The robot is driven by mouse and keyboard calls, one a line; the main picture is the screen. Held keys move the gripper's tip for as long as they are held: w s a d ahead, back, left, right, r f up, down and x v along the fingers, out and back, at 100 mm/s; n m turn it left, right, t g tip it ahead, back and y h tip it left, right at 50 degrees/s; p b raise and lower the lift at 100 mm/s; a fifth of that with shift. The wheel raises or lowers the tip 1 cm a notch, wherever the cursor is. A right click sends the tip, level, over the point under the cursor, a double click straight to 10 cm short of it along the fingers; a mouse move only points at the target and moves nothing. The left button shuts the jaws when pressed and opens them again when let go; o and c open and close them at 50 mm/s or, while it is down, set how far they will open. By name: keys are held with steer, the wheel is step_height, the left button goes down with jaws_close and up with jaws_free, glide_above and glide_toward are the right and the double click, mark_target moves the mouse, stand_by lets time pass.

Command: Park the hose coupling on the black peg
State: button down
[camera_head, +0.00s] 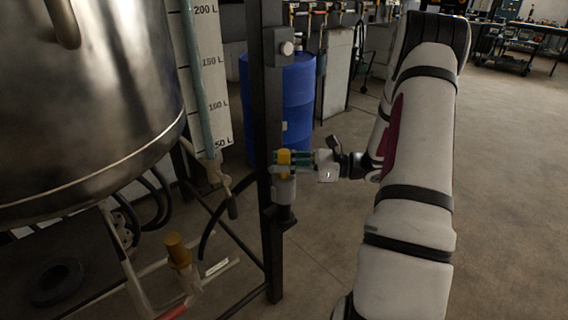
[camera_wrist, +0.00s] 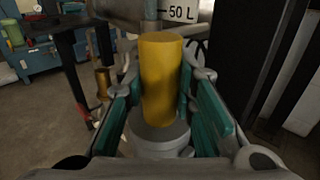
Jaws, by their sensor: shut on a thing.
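The hose coupling (camera_head: 284,187) is upright in front of the dark post (camera_head: 271,110), with a yellow upper part and a grey body. In the wrist view its yellow cylinder (camera_wrist: 160,80) rises from a grey collar (camera_wrist: 158,134) between the teal finger pads. My gripper (camera_head: 290,158) reaches in from the right and is shut on the coupling near its yellow part. A black piece (camera_head: 280,218) shows directly below the coupling at the post, perhaps the black peg or its bracket. I cannot tell whether the coupling sits on it or is just above it.
A steel tank (camera_head: 85,100) and a level scale (camera_head: 203,80) stand left of the post. A brass-topped fitting (camera_head: 178,250) and pipes are low at left. A blue drum (camera_head: 298,95) stands behind. The floor at right is open.

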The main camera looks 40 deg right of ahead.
mark_target(284, 184)
steer(key=shift+f+b, duration=1.7)
steer(key=shift+f, duration=1.6)
steer(key=c, duration=1.2)
jaws_free()
steer(key=shift+c, duration=0.2)
steer(key=v, duration=1.2)
steer(key=shift+s, duration=0.1)
